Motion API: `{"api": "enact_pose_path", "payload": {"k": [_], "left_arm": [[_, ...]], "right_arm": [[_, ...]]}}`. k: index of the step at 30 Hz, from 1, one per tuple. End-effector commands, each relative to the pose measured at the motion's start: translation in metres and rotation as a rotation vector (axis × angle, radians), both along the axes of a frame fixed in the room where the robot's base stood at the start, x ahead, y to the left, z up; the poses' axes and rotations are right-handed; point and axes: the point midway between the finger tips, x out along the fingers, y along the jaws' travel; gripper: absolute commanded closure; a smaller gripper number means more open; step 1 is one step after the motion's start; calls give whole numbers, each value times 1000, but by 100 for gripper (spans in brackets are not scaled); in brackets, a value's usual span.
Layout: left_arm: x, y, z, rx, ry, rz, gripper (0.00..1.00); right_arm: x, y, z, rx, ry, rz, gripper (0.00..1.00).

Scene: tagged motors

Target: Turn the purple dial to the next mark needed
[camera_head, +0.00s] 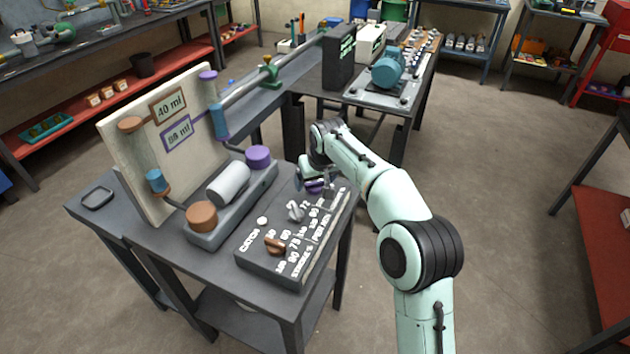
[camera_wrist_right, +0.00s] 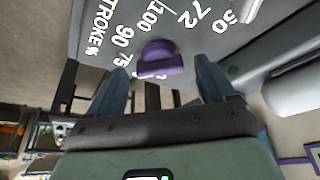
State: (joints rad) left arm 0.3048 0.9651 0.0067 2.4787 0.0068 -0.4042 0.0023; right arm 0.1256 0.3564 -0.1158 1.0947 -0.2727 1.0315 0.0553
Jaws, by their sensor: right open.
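The purple dial (camera_wrist_right: 158,55) sits on the dark control panel (camera_head: 262,268), with white numbers around it: 75, 90, 100 and "STROKE %" to its left, 72 and 50 above right in the wrist view. Its raised grip bar lies nearly level in that view; I cannot tell which mark it points to. In the head view the purple dial (camera_head: 315,187) is partly hidden by my right gripper (camera_head: 311,180). That gripper is open, its two fingers on either side of the dial in the wrist view; contact is not clear. My left gripper is out of view.
A brown dial (camera_head: 275,246) and a grey dial (camera_head: 296,210) share the panel. Behind it, a base (camera_head: 213,229) carries brown, grey and purple parts. An upright board (camera_head: 128,150) bears a brown "40 ml" label (camera_head: 169,106) and a purple-framed ml label (camera_head: 177,133), its number blurred.

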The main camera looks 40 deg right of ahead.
Motion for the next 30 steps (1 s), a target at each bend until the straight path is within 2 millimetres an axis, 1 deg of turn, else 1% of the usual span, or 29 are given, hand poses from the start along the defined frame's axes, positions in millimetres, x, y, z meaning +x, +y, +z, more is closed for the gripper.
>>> {"api": "enact_pose_path", "payload": {"k": [9,10,11,12,14,15,23,30], "left_arm": [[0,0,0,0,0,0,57],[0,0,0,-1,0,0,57],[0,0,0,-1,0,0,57],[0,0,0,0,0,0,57],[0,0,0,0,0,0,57],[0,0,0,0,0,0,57],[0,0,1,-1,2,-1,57],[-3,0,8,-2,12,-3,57]], "right_arm": [[1,0,-3,0,-1,0,17],[1,0,-3,0,0,0,24],[1,0,-3,0,0,0,33],[1,0,-3,0,0,0,46],[1,0,-3,0,0,0,66],[1,0,-3,0,0,0,73],[1,0,-2,0,0,-17,73],[2,2,-1,-1,1,-123,73]]}}
